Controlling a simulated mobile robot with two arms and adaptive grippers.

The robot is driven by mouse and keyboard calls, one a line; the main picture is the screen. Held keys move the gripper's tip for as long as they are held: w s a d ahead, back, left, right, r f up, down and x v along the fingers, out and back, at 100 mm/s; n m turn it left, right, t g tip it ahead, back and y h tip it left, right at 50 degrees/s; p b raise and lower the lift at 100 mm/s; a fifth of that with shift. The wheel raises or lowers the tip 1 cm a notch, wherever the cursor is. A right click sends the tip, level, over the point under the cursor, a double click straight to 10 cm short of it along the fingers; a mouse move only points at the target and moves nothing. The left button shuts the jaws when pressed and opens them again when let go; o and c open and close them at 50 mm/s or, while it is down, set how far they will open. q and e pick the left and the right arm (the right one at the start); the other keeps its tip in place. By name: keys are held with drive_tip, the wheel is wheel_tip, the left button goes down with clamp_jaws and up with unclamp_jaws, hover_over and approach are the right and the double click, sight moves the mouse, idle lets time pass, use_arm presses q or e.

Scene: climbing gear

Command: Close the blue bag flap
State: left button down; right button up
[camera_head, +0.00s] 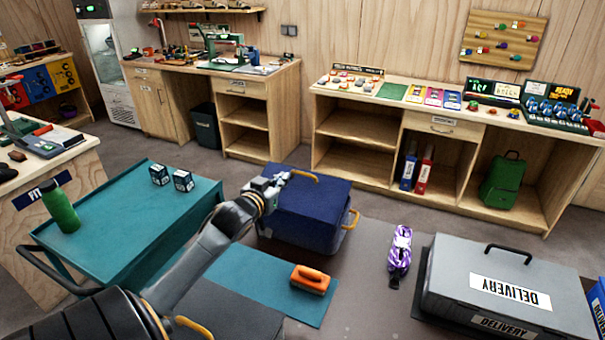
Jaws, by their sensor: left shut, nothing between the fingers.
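The blue bag (310,207) stands on the floor area at the centre of the head view. Its flat top flap (322,192) lies over the body, with a yellow handle at the far edge and another yellow loop on the right side. I cannot tell whether the flap sits fully flush. My left gripper (279,180) is shut and empty at the flap's upper left corner, overlapping it in the picture; contact is unclear. My left arm hides part of the bag's left side. My right gripper is not in view.
A teal cart (130,218) with a green bottle (61,207) and two small boxes stands left. An orange item (310,279) lies on a teal mat (255,277) in front. A purple patterned item (400,250) and a grey delivery case (455,285) are right. Wooden shelves line the back.

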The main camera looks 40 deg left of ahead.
use_arm(q)
drive_tip(key=p, duration=0.2)
hover_over(298, 193)
drive_tip(key=s, duration=0.2)
drive_tip(key=f, duration=0.1)
drive_tip(key=w+f, duration=0.1)
drive_tip(key=f, duration=0.1)
drive_tip(key=shift+d, duration=0.1)
drive_tip(key=shift+w+f, duration=0.45)
drive_tip(key=shift+f, duration=0.3)
drive_tip(key=shift+f, duration=0.1)
